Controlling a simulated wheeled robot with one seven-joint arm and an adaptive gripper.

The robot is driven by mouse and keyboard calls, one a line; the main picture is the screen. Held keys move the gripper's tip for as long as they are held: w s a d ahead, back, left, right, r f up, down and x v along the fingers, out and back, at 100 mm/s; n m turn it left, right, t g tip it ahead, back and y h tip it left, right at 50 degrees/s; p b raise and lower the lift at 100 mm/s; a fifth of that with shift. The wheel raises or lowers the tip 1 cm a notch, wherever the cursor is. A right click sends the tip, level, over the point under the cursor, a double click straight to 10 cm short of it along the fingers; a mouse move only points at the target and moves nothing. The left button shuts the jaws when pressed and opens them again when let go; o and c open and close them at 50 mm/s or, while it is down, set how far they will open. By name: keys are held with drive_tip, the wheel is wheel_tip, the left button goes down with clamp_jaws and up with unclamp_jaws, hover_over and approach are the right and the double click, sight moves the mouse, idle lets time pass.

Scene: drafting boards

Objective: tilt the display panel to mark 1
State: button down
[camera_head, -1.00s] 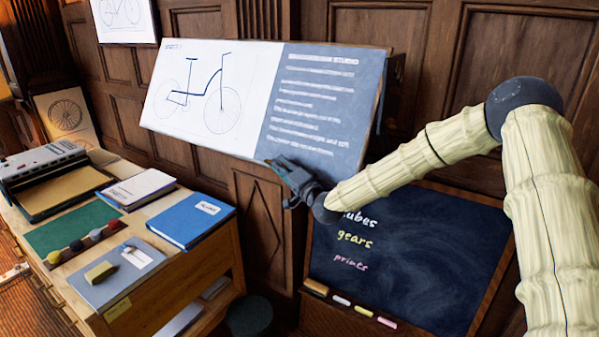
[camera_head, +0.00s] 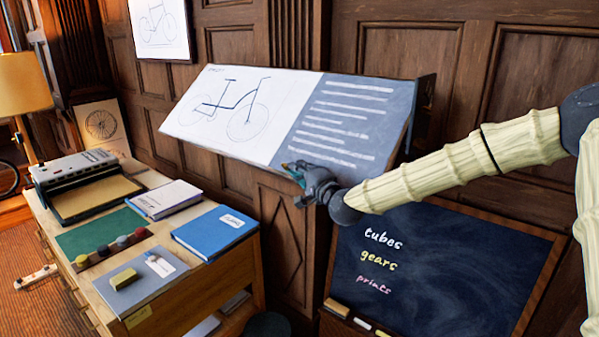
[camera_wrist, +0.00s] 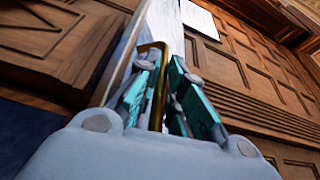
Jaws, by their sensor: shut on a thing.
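The display panel (camera_head: 300,112) is on the wood-panelled wall, with a bicycle drawing on its white left part and lines of text on its grey right part. It slants, its lower edge out from the wall. My gripper (camera_head: 296,169) is at this lower edge, right of its middle. In the wrist view, my gripper (camera_wrist: 160,64) is shut on a brass handle (camera_wrist: 159,88), with teal finger pads on both sides of it. The panel shows edge-on behind the handle (camera_wrist: 132,40). A dark bracket (camera_head: 424,108) stands at the panel's right end. I cannot make out mark 1.
A chalkboard (camera_head: 440,265) with chalk words stands below my arm. A wooden cabinet (camera_head: 142,318) at the left holds a blue book (camera_head: 212,232), a white book (camera_head: 167,198) and a binding machine (camera_head: 75,168). A lamp (camera_head: 22,85) is at the far left.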

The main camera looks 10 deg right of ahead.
drive_tip(key=shift+r, duration=0.1)
drive_tip(key=c, duration=1.8)
unclamp_jaws()
drive_tip(key=v, duration=1.2)
drive_tip(key=shift+d, duration=0.1)
